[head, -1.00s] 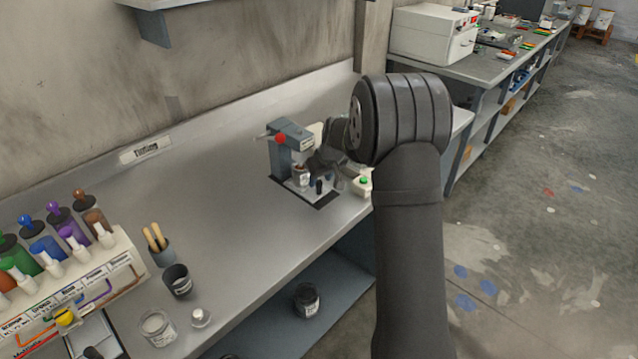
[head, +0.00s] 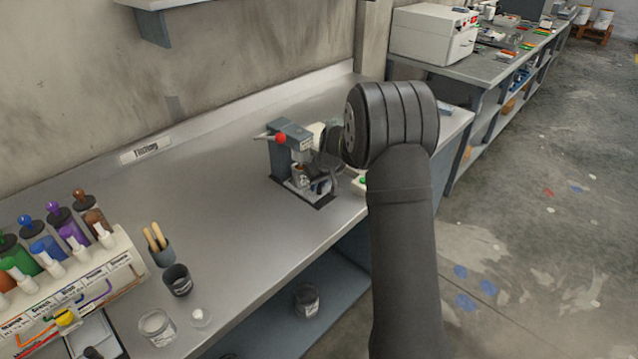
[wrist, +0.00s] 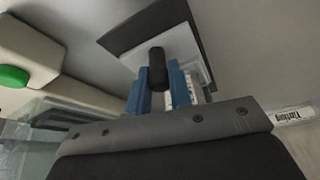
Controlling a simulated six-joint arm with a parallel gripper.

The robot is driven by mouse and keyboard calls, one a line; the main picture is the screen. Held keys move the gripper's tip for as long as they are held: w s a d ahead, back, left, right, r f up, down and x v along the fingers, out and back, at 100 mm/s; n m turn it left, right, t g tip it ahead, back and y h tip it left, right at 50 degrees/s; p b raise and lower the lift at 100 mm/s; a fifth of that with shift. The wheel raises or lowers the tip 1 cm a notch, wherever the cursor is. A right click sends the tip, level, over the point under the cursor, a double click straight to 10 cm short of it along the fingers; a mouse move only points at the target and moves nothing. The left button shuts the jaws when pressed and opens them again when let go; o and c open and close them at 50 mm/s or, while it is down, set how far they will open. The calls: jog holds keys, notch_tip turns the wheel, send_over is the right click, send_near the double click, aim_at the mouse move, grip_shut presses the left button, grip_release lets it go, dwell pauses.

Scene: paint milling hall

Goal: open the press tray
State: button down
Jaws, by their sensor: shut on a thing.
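The press (head: 279,158) is a small grey stand with a red-balled lever (head: 281,139), on the bench at the middle of the head view. In the wrist view, a black upright knob (wrist: 157,68) stands at a pale square plate (wrist: 185,45), which looks like the press tray. My gripper (wrist: 158,90) has its blue fingers either side of this knob and is shut on it. In the head view my gripper (head: 318,187) is low at the press front, where my wrist hides much of the tray. I cannot tell how far out the tray is.
A green button (wrist: 13,77) sits on a pale housing beside the press. A cup with wooden sticks (head: 161,252), a dark cup (head: 178,280), a glass jar (head: 156,327) and a tinting rack (head: 75,285) stand to the left. The bench between is clear.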

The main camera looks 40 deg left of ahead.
jog(key=d, duration=0.9)
jog(key=shift+a, duration=0.1)
jog(key=c, duration=1.3)
grip_release()
jog(key=v, duration=1.7)
jog(key=shift+r, duration=0.2)
